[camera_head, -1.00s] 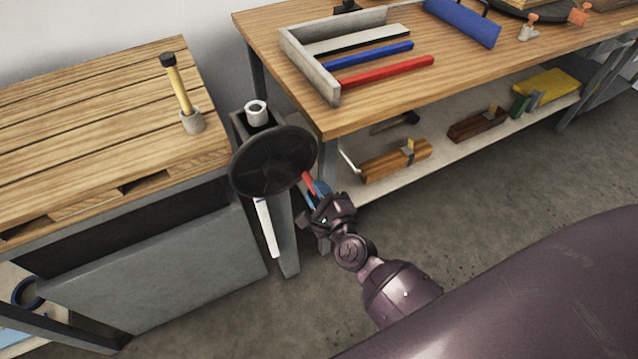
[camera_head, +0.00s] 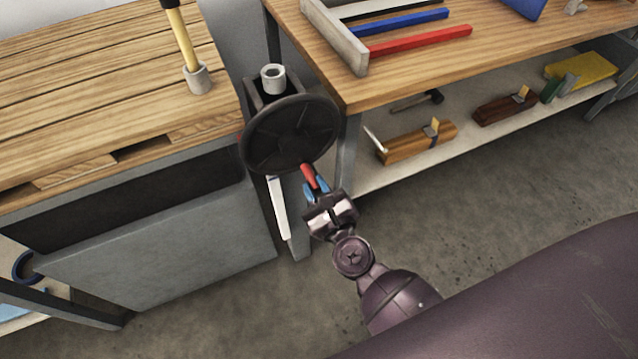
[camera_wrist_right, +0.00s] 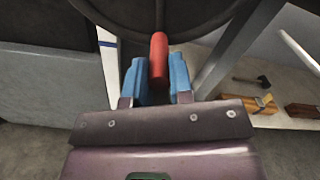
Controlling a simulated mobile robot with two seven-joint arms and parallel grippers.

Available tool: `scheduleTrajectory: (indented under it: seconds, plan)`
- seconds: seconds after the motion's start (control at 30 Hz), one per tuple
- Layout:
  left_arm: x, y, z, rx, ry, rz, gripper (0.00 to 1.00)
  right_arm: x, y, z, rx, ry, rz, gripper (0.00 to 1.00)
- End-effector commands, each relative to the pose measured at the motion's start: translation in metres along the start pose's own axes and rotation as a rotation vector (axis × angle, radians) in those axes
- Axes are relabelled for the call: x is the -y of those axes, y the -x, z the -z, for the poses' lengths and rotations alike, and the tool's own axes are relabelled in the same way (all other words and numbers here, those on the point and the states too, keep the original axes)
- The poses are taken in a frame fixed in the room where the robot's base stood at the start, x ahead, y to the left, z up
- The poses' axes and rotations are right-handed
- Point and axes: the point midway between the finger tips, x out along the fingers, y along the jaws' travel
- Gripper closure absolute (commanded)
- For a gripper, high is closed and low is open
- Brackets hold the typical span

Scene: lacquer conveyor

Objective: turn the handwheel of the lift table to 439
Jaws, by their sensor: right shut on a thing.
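The handwheel (camera_head: 291,133) is a dark round disc on a grey post between the two benches. Its red handle (camera_head: 309,176) sticks out from the lower right of the rim. My right gripper (camera_head: 315,188) has blue fingers and is shut on the red handle. In the right wrist view the red handle (camera_wrist_right: 158,60) stands between the blue fingers (camera_wrist_right: 162,80), with the dark wheel rim above. A white upright strip (camera_head: 278,208) hangs below the wheel on the post; no number can be read on it. My left gripper is not in view.
A slatted wooden bench (camera_head: 100,110) with a yellow-handled tool in a grey holder (camera_head: 198,78) stands at the left. A wooden workbench (camera_head: 400,70) stands at the right, with planes on its lower shelf (camera_head: 385,170). The floor in front is clear.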

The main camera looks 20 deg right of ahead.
Motion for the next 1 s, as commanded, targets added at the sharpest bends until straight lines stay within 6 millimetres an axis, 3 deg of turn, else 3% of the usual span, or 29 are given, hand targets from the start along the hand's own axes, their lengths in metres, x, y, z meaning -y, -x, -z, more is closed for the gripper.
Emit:
scheduleTrajectory:
  seconds: [0.4, 0.43, 0.6, 1.0]
  plan:
    - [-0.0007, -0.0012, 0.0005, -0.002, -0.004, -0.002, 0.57, -0.0029, 0.0008, 0.0006, -0.002, -0.007, -0.005, 1.0]
    - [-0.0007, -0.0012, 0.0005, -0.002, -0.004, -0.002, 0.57, -0.0029, 0.0008, 0.0006, -0.002, -0.007, -0.005, 0.77]
    - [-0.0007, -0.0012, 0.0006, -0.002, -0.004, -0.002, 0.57, -0.0021, 0.0005, 0.0002, -0.001, -0.007, -0.003, 0.54]
    - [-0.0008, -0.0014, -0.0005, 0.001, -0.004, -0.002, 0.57, -0.0012, 0.0093, 0.0009, -0.001, -0.004, -0.002, 0.54]
